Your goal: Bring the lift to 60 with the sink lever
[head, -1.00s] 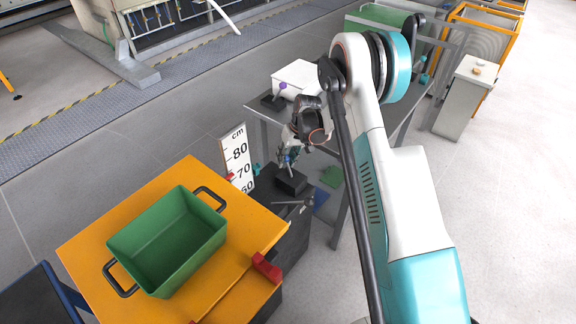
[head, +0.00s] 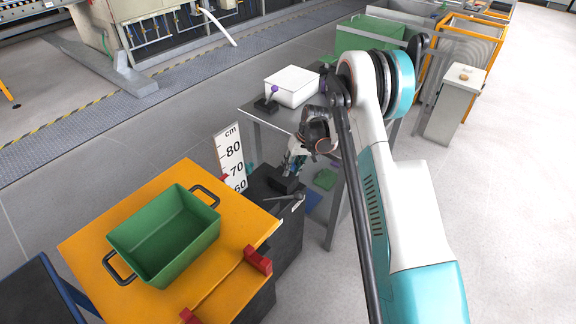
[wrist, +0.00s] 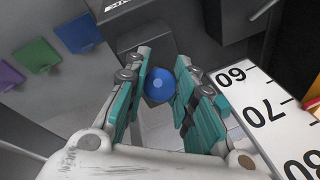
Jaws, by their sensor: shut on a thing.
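My gripper (head: 293,168) reaches down to a dark lever block (head: 284,186) beside the lift. In the wrist view my gripper (wrist: 162,95) has its teal fingers on both sides of a blue knob (wrist: 160,84), closed on the lever there. The lever's shaft is hidden. The lift has an orange top (head: 92,240) carrying a green bin (head: 113,243). A white cm scale (head: 233,152) stands behind it, with 60, 70 and 80 readable. A small red marker (head: 224,178) sits at its edge, near 70; the exact reading cannot be told.
A grey table (head: 252,112) behind bears a white box (head: 291,85) and a purple-knobbed lever (head: 272,92). Purple (wrist: 9,76), green (wrist: 37,55) and blue (wrist: 78,31) plates show beside the lever. Red blocks (head: 257,260) sit on the orange edge. Open floor lies right.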

